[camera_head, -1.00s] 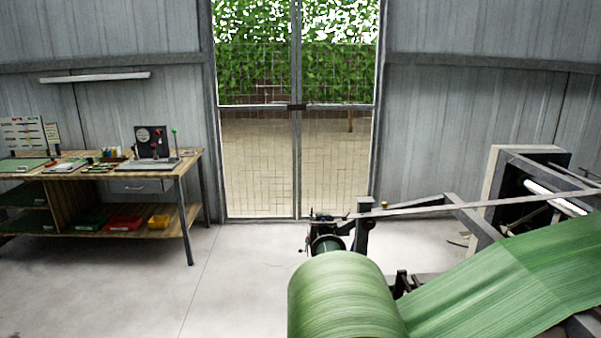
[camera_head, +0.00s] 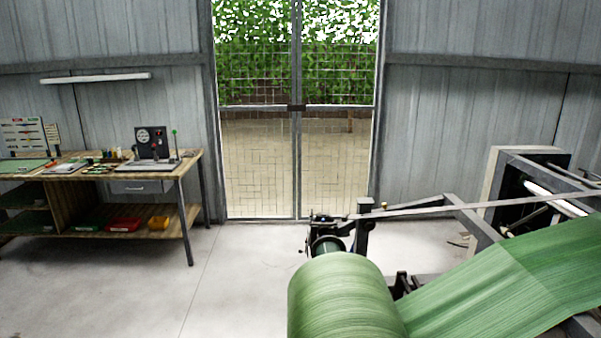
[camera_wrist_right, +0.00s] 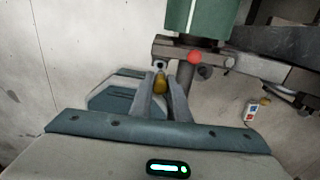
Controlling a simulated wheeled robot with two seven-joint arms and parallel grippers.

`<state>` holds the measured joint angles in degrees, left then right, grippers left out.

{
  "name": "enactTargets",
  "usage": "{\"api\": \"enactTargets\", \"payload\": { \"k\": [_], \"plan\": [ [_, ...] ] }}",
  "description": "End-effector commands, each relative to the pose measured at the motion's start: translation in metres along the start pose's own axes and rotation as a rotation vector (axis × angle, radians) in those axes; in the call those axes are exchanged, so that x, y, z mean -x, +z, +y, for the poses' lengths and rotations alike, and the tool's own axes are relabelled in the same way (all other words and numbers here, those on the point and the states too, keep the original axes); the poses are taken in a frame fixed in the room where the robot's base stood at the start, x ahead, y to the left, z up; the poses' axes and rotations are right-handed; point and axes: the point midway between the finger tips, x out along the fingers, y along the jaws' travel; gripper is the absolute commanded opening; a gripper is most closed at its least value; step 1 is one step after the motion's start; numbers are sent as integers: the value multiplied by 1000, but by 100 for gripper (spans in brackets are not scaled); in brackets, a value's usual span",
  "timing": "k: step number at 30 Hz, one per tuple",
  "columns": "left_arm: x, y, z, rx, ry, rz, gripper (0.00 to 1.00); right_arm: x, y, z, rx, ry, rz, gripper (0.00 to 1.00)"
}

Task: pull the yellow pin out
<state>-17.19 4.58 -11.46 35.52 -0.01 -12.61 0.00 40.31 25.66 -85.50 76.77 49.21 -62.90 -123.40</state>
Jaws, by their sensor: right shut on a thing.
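The yellow pin (camera_wrist_right: 160,83) shows in the right wrist view between the two grey fingers of my right gripper (camera_wrist_right: 160,84). The gripper is shut on it. The fingertips are close to the left end of a grey metal bar (camera_wrist_right: 172,49). I cannot tell whether the pin's end still sits in the bar. Neither gripper shows in the head view, and my left gripper is in no view.
A red knob (camera_wrist_right: 194,57) is right of the fingertips, below a green cylinder (camera_wrist_right: 200,18). In the head view, a green roll (camera_head: 340,295) feeds a web into the machine. A workbench (camera_head: 180,166) stands left, with open floor between.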

Motion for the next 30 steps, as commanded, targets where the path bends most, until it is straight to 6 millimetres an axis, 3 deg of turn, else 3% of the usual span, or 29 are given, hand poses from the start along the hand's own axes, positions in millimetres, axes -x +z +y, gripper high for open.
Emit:
{"api": "enactTargets", "payload": {
  "k": [8,14,30],
  "plan": [
    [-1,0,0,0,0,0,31,2,2,0,-19,0,-1,0],
    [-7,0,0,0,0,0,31,16,14,3,-136,1,-9,0],
    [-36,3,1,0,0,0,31,109,52,12,-914,3,-38,0]
  ]
}}
